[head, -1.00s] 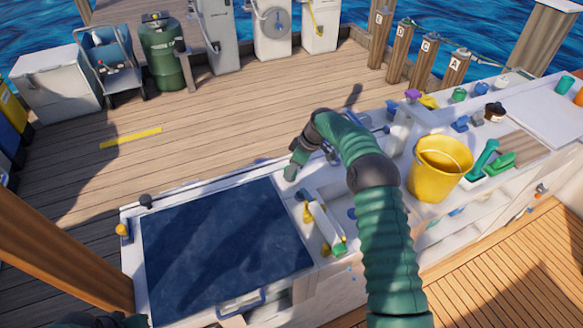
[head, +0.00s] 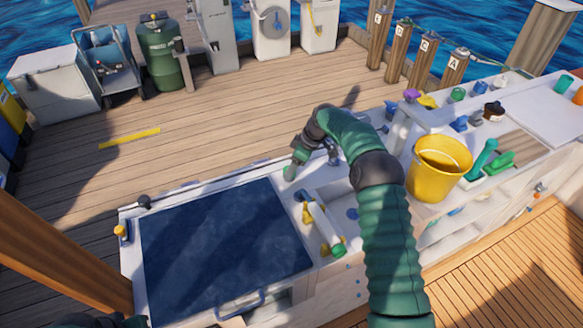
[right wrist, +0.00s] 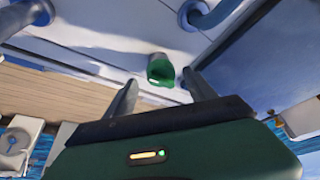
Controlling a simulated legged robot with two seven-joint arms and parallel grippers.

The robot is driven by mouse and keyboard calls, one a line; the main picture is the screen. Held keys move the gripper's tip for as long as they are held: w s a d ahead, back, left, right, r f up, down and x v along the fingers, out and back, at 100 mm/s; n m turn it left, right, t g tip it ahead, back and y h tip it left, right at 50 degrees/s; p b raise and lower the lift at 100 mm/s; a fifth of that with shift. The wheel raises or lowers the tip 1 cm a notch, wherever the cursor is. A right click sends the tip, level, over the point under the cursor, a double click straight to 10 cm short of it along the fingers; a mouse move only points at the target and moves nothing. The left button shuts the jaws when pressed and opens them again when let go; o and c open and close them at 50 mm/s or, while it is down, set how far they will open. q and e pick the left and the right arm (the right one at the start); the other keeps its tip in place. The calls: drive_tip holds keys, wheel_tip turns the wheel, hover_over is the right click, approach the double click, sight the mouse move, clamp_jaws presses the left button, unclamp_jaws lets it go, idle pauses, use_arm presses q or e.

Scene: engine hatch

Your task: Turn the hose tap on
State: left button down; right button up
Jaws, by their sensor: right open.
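My right gripper (right wrist: 160,80) is open in the right wrist view, with its two dark fingers apart. A small green piece (right wrist: 159,69) shows in the gap near the fingertips, against the white surface. It may be the tap's handle, but I cannot tell, nor whether a finger touches it. Blue pipe-like parts (right wrist: 212,14) stand beyond it. In the head view my right gripper (head: 293,170) hangs over the white counter, beside the dark blue panel's back right corner. The tap is not clearly made out there. My left gripper is not clearly in view.
The dark blue panel (head: 225,240) fills the counter's left part. A white, yellow and green tool (head: 325,228) lies in a recess right of it. A yellow bucket (head: 438,172) and green tools (head: 487,158) are farther right. Wooden decking (head: 215,135) behind is mostly clear.

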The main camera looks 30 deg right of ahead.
drive_tip(key=v, duration=1.5)
drive_tip(key=shift+d, duration=0.15)
